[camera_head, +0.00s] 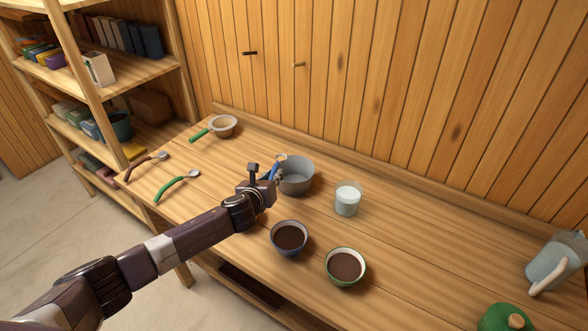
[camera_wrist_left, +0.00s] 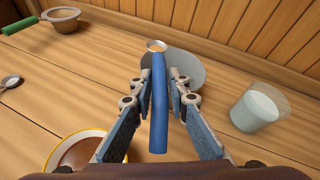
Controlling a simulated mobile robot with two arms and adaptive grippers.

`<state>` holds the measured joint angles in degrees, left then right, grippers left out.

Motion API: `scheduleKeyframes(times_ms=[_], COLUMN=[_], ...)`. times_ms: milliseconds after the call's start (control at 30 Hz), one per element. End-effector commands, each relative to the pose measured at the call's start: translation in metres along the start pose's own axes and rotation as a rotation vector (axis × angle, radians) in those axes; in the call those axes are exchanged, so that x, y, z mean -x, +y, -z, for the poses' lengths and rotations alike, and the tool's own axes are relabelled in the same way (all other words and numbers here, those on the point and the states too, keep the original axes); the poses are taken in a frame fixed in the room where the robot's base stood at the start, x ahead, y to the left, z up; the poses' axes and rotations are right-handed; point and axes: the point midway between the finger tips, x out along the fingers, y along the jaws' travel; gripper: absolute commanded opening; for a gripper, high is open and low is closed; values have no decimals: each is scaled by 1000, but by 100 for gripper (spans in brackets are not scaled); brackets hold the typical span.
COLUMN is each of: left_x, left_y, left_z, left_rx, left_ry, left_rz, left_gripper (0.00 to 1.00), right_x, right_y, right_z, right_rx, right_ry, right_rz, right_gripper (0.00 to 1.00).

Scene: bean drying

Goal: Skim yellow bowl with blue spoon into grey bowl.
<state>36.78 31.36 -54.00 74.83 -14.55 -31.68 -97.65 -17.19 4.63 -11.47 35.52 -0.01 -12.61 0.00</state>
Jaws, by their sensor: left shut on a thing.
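My left gripper (camera_head: 272,176) is shut on the blue spoon (camera_wrist_left: 159,105), gripping its handle. The spoon's head (camera_wrist_left: 156,46) points away from the gripper, at the grey bowl's (camera_head: 298,178) far-left rim in the wrist view; I cannot tell whether it touches or carries anything. The grey bowl stands upright and also shows behind the fingers in the wrist view (camera_wrist_left: 190,70). The yellow bowl (camera_wrist_left: 101,134), with brown contents, is at the lower left of the wrist view, partly cut off; my arm seems to hide it in the head view. My right gripper is not in view.
A glass (camera_head: 347,199) stands right of the grey bowl. A blue bowl (camera_head: 289,251) and a green bowl (camera_head: 345,281) with dark contents stand in front. A green-handled strainer (camera_head: 222,126) and two spoons lie left. A jug (camera_head: 555,262) stands far right.

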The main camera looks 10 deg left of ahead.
Motion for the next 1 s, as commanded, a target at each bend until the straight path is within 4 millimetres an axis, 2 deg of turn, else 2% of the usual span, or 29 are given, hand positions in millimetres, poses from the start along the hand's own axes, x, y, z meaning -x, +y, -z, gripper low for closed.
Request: scheduleKeyframes(times_ms=[500, 1000], left_x=[48, 52], left_y=[-11, -13], left_z=[-5, -6], left_rx=[-1, -1], left_ry=[1, 1], left_rz=[0, -1], left_gripper=[0, 0], right_x=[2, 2], right_y=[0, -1], right_z=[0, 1], right_rx=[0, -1], right_ry=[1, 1], right_rz=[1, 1], right_gripper=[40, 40])
